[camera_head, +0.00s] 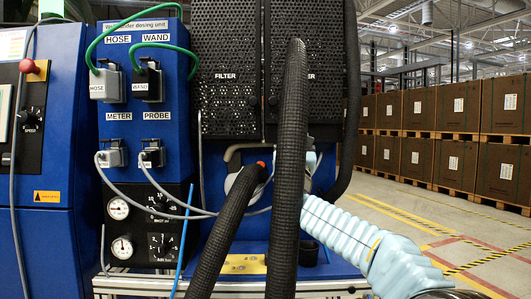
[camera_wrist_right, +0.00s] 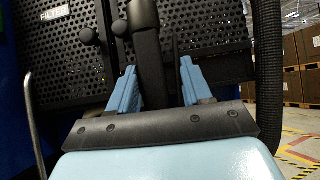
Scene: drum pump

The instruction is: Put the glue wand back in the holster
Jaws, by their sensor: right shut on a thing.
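My right arm comes in from the lower right in the head view, and its gripper (camera_head: 312,160) is mostly hidden behind a thick black ribbed hose. In the right wrist view, the pale blue fingers of my right gripper (camera_wrist_right: 157,85) are closed on a dark upright piece (camera_wrist_right: 151,65), which appears to be the glue wand. Its lower end is hidden behind the gripper's dark front edge. In the head view a grey curved bracket (camera_head: 236,152) and an orange-red tip (camera_head: 261,164) show beside the hose. I cannot tell which part is the holster. My left gripper is not in view.
Perforated filter panels (camera_head: 225,95) stand close behind my gripper. Thin cables loop at the left. The floor at right is open before stacked boxes (camera_head: 460,105).

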